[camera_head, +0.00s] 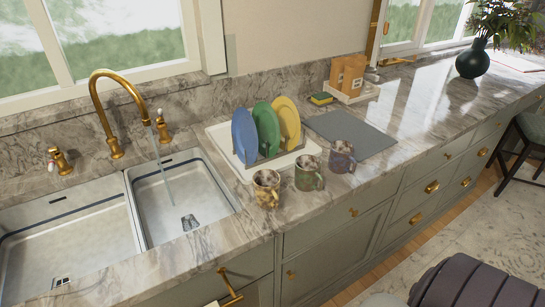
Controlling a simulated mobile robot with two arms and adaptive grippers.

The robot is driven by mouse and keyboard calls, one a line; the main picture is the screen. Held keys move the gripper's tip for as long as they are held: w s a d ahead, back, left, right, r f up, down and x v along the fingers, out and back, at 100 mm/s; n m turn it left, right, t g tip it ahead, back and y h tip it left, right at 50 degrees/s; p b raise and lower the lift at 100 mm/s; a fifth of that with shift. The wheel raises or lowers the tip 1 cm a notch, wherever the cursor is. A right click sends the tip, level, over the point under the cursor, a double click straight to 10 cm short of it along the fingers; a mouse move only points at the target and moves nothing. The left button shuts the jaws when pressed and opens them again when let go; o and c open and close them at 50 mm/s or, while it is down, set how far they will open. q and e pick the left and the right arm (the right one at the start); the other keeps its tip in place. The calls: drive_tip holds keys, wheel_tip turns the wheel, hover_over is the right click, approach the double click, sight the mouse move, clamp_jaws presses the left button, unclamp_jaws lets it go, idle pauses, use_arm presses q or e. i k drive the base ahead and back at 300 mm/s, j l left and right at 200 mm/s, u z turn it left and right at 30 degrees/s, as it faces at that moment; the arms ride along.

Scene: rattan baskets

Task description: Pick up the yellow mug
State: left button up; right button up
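The yellow mug (267,188) stands upright on the marble counter near its front edge, with a mottled yellow-brown surface. It is the leftmost of three mugs. A green mug (309,174) stands just to its right, and a purple mug (342,157) stands farther right. The yellow mug appears uncovered, with its open top showing. Neither of my grippers is in view, so nothing is seen touching the mugs.
A white dish rack (217,134) with blue, green and yellow plates stands behind the mugs. A double sink (190,229) with a running gold faucet (110,108) lies left. A grey mat (372,137) lies right. Clear counter (425,105) extends beyond it.

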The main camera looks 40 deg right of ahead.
sight(267, 182)
drive_tip(key=z, duration=1.1)
drive_tip(key=j, duration=0.15)
